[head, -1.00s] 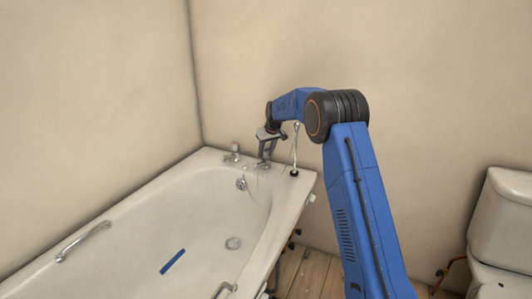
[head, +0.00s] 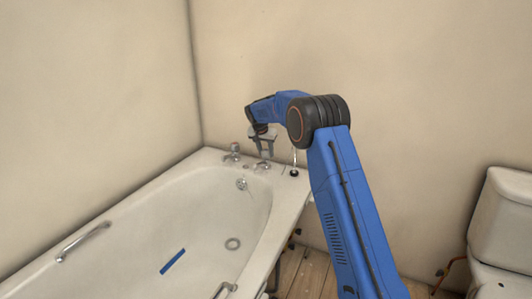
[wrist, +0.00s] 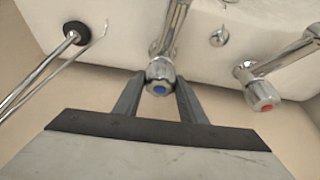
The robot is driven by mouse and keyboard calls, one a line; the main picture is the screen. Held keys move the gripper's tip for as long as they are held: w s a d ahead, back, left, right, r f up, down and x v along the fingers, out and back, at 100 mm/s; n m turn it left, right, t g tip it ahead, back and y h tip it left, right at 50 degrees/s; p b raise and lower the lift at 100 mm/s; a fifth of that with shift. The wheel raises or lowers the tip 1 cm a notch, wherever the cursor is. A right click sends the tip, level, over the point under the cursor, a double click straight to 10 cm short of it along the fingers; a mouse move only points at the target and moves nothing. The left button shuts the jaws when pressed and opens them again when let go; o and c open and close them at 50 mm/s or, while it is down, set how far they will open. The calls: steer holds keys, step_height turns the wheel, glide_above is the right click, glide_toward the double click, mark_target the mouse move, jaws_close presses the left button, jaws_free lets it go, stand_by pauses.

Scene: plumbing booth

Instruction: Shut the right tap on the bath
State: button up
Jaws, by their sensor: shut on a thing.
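The right tap (head: 263,165) is a chrome tap on the far end of the white bath (head: 130,225). In the wrist view its round head has a blue-marked cap (wrist: 159,89). My gripper (head: 263,155) is above the tap, reaching down to it. In the wrist view its two dark fingers stand on either side of the tap head, shut on it. The left tap (head: 233,152) stands apart, and in the wrist view it shows a red mark (wrist: 263,104). The fingers' contact points are partly hidden.
A chrome upright pipe with a black base (head: 294,172) stands at the bath's right corner, close to my arm. A small chrome fitting (wrist: 218,38) sits between the taps. A blue strip (head: 172,261) lies in the bath. A toilet (head: 505,225) stands at the right.

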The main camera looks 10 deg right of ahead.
steer(key=m+g, duration=0.1)
steer(key=m, duration=0.2)
steer(key=m+g+h, duration=0.1)
steer(key=m, duration=0.2)
steer(key=shift+m+h, duration=0.3)
steer(key=m+g, duration=0.1)
steer(key=m, duration=0.3)
steer(key=shift+m+g, duration=0.3)
steer(key=shift+g, duration=0.1)
steer(key=o, duration=1.1)
steer(key=shift+c, duration=0.2)
steer(key=shift+r, duration=0.1)
steer(key=v, duration=1.2)
steer(key=shift+a, duration=0.2)
